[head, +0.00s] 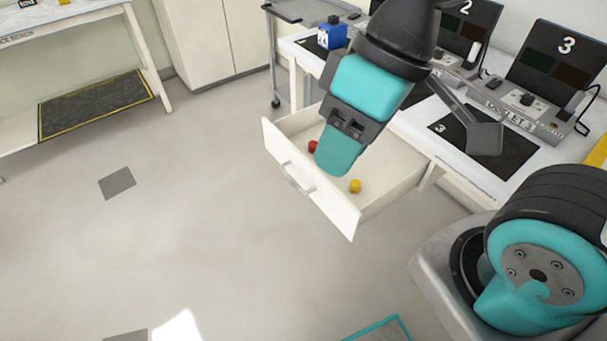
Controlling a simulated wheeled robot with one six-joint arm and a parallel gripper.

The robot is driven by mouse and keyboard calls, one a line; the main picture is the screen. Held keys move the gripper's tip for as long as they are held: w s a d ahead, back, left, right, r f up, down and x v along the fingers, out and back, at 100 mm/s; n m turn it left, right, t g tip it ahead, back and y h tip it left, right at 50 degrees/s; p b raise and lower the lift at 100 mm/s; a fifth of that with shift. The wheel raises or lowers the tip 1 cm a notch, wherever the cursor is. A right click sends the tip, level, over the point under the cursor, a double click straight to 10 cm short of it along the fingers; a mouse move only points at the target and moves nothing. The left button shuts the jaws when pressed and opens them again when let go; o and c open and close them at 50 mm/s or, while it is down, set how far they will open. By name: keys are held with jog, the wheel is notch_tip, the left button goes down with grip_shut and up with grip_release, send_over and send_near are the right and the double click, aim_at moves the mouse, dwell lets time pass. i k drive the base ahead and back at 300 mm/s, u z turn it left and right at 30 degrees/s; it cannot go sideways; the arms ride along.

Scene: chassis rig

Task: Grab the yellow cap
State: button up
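The yellow cap (355,186) lies on the floor of the open white drawer (345,217), near its front panel. It is small and fully in view. My gripper (341,150), teal with a dark grey bracket, hangs over the drawer at the end of my arm. In the picture its tip is just above and left of the yellow cap, apart from it. I see no cap held, but the fingers overlap in this view and I cannot tell whether they are open.
A red cap (312,146) lies in the drawer, partly behind my gripper. The white worktable (412,122) above the drawer holds a blue box (332,33) and numbered outlet stations (555,75). The drawer front juts into the open floor, which is clear at left.

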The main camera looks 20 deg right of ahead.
aim_at(355, 185)
jog(key=u, duration=0.05)
jog(key=k, duration=0.5)
jog(key=u, duration=1.4)
jog(key=i, duration=1.3)
jog(key=z, duration=2.3)
